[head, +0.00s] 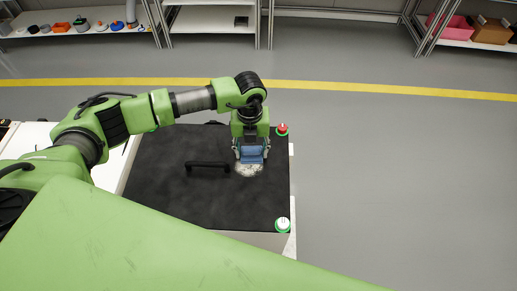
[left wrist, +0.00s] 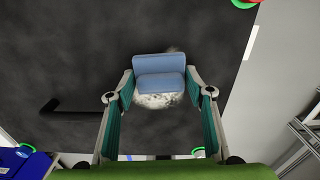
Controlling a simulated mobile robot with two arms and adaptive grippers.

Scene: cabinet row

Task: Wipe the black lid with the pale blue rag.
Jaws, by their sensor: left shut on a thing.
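The black lid (head: 170,205) lies flat on top of a cabinet, with a black bar handle (head: 208,165) in its middle. My left gripper (head: 251,158) points down over the right part of the lid, right of the handle. It is shut on the folded pale blue rag (head: 252,153); the rag also shows between the fingers in the left wrist view (left wrist: 159,80). A whitish speckled dirt patch (head: 248,170) on the lid shows just beside and partly under the rag. I cannot tell whether the rag touches the lid. My right gripper is not in view.
A red button (head: 282,129) and a white button (head: 282,224), both with green rings, stand along the lid's right edge. A white surface (head: 35,140) adjoins at the left. Shelves (head: 215,20) stand at the back beyond a yellow floor line. The floor at the right is clear.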

